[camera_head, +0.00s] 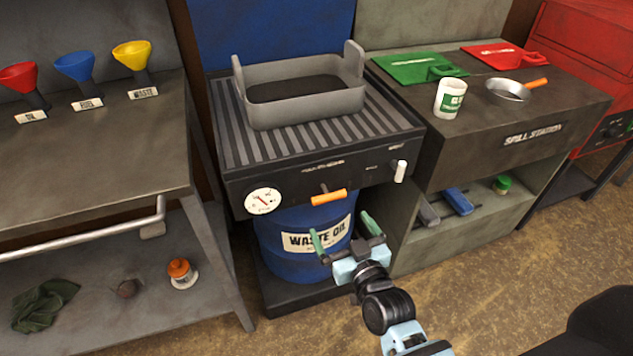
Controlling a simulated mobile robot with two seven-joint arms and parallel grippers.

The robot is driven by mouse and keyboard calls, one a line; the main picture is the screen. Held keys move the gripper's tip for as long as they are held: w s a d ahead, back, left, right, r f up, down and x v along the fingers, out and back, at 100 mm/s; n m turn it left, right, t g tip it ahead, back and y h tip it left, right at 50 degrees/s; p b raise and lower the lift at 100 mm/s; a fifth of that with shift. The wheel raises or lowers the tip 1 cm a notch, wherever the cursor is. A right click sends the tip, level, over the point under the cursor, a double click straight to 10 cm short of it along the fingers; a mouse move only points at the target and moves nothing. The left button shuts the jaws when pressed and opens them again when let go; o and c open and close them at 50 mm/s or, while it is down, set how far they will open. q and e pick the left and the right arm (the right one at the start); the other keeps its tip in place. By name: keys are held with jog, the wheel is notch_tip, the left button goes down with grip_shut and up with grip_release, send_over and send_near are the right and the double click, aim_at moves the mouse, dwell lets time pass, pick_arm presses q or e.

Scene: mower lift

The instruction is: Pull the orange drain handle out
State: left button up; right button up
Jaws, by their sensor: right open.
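The orange drain handle (328,197) is a short horizontal bar on the front of the dark drain station (236,186), below its slatted top. It sits just above the blue waste oil drum (275,241). My right gripper (343,230) is in front of the drum, below the handle and a little to its right. Its two green-tipped fingers are spread apart with nothing between them, and they do not appear to touch the handle. My left gripper is not in view.
A grey pan (300,113) stands on the slatted top. A round gauge (263,201) and a white-tipped lever (400,171) flank the handle. The spill station (500,165) stands to the right, a funnel bench (90,195) to the left. The floor in front is clear.

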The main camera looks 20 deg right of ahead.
aim_at(331, 200)
jog(key=shift+w+r+m+t+b, duration=0.4)
jog(key=shift+w+r, duration=0.5)
jog(key=shift+r, duration=0.05)
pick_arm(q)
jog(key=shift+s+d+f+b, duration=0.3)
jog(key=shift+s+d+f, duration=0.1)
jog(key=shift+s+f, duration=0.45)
pick_arm(e)
jog(key=shift+w+a, duration=0.1)
jog(key=shift+w, duration=3.3)
